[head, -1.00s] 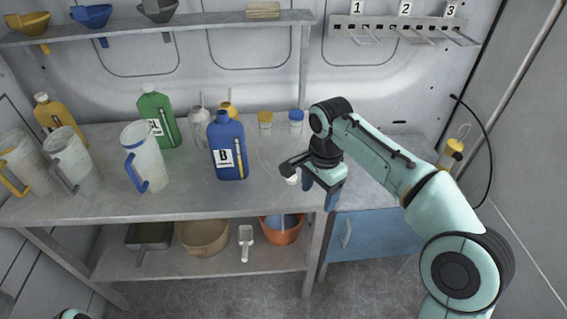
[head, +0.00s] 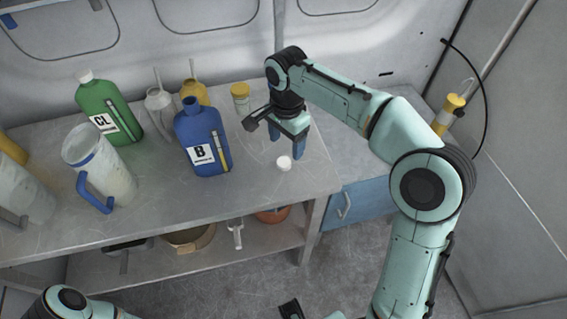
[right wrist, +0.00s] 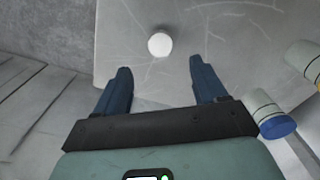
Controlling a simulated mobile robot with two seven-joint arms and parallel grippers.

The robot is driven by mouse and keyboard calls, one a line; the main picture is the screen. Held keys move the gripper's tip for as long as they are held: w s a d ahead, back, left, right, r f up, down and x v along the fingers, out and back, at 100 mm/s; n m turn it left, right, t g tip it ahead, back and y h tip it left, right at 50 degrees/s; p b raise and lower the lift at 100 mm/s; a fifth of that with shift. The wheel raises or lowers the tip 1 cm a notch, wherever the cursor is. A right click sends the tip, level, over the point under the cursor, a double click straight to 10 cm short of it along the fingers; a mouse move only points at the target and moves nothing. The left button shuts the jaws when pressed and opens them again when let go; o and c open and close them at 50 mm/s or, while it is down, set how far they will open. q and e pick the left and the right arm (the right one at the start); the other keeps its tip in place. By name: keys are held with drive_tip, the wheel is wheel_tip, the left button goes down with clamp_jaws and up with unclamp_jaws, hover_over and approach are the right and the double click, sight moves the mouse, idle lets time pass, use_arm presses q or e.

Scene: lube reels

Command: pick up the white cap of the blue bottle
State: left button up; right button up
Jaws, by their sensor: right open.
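The white cap (head: 284,163) lies on the table near its front edge, right of the blue bottle. The blue bottle (head: 203,140), marked B, stands upright with its neck bare. My right gripper (head: 287,143) points down, open and empty, just behind the cap in the head view. In the right wrist view the cap (right wrist: 160,44) lies beyond the tips of the open right gripper (right wrist: 160,72), centred between the two blue fingers and touching neither. My left gripper's fingers do not show.
A green bottle (head: 108,108) with a white cap and a clear jug (head: 100,165) with a blue handle stand to the left. A yellow-lidded jar (head: 240,97) stands behind my right gripper. The metal table (head: 240,195) is bare around the cap.

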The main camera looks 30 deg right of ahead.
sight(285, 161)
wheel_tip(285, 161, down, 7)
drive_tip(key=shift+w+a+r+b, duration=0.1)
drive_tip(key=shift+r+b, duration=0.05)
drive_tip(key=shift+b, duration=0.35)
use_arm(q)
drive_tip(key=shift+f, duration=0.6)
use_arm(e)
drive_tip(key=c, duration=1.2)
drive_tip(key=shift+r, duration=0.15)
